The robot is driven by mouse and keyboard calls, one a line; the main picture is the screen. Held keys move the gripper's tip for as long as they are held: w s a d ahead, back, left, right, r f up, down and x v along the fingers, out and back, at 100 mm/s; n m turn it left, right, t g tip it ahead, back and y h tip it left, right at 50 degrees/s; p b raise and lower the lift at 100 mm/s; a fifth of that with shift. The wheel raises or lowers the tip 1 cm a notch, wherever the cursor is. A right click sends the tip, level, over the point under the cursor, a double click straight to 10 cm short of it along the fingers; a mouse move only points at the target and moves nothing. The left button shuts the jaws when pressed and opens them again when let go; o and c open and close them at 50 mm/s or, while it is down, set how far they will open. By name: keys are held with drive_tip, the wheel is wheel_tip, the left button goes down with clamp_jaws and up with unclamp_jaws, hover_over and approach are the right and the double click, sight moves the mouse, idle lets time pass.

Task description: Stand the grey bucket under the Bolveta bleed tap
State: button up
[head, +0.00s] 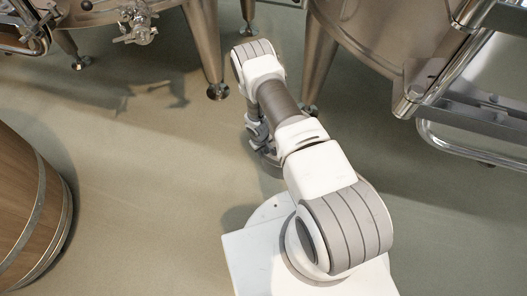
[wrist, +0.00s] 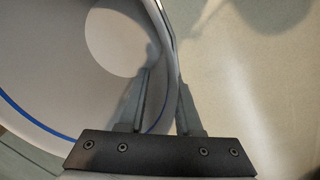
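The grey bucket fills the left of the wrist view, its blue-lined rim (wrist: 40,128) seen from above. In the head view my gripper (head: 257,133) is partly hidden by my arm. A steel tap fitting (head: 136,24) is on the left vat; no name is readable.
The left vat (head: 95,12) and a larger right vat (head: 370,35) stand on steel legs (head: 205,45). A wooden barrel (head: 30,205) is at the left edge. Steel steps with tubular rails (head: 470,150) are at the right. The floor between barrel and vats is clear.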

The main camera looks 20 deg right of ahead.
drive_tip(key=w+r+m+t+p, duration=0.1)
drive_tip(key=w+r+p, duration=0.1)
drive_tip(key=r, duration=2.1)
drive_tip(key=w+r+m+t+p, duration=0.1)
drive_tip(key=w+r+p, duration=0.15)
drive_tip(key=r, duration=2.15)
drive_tip(key=s+a+r+m+t, duration=0.1)
drive_tip(key=s+r, duration=0.4)
drive_tip(key=r, duration=0.3)
drive_tip(key=s+r+t, duration=0.1)
drive_tip(key=s+r, duration=0.4)
drive_tip(key=r, duration=0.4)
drive_tip(key=s+a+r, duration=0.1)
drive_tip(key=s+r, duration=0.2)
drive_tip(key=s, duration=0.5)
drive_tip(key=s+a+r+t+y, duration=0.1)
drive_tip(key=s+r, duration=0.2)
drive_tip(key=s, duration=0.5)
drive_tip(key=shift+r, duration=0.2)
drive_tip(key=shift+a+r, duration=0.1)
